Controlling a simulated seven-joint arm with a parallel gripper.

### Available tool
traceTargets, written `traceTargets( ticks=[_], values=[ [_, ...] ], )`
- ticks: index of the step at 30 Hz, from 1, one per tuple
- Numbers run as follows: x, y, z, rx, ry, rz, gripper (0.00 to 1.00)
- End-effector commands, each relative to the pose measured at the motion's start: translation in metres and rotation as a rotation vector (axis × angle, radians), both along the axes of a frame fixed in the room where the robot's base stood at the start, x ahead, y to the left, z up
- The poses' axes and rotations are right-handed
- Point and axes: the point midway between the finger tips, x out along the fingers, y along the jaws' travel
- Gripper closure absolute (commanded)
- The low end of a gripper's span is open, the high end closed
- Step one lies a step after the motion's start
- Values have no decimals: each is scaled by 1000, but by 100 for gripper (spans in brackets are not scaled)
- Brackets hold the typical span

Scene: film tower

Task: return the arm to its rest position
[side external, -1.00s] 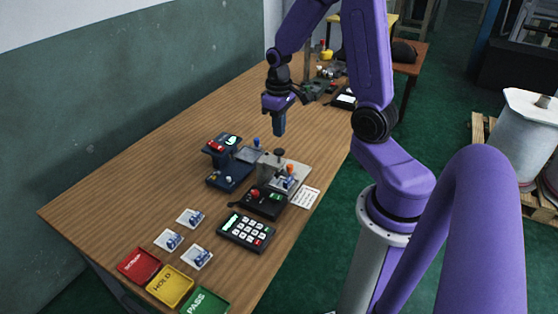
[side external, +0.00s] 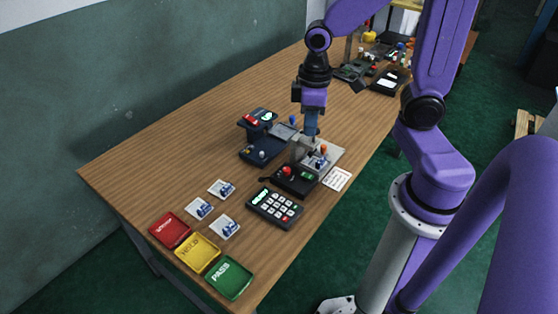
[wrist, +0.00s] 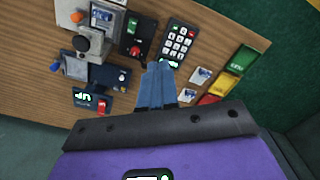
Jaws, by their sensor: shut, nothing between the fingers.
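My purple arm reaches over the wooden table (side external: 170,160) from the right. My gripper (side external: 311,130) points down above the cluster of devices in the side view, its blue fingers together and empty. In the wrist view my gripper (wrist: 158,72) shows its two fingers side by side with nothing between them, in front of the keypad (wrist: 178,40) and the dark blue device (wrist: 110,80). In the side view the fingers overlap the grey metal fixture (side external: 330,155); I cannot tell the gap between them.
A keypad (side external: 274,207) and a black box with a red button (side external: 295,181) stand near the front edge. Red (side external: 170,230), yellow (side external: 197,253) and green (side external: 229,278) trays lie at the near end beside several small cards (side external: 222,189). The table's left part is clear.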

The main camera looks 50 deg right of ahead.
Motion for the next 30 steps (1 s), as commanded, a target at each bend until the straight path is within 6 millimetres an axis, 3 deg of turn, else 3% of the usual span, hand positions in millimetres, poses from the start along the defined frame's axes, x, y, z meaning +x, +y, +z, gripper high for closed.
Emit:
traceTargets(
  ticks=[6,15,21,30],
  values=[
    [-48,35,15,6,-8,224,100],
    [-110,54,29,12,-9,481,100],
    [-127,55,32,13,-9,552,100],
    [-129,55,32,13,-8,557,100]
  ],
)
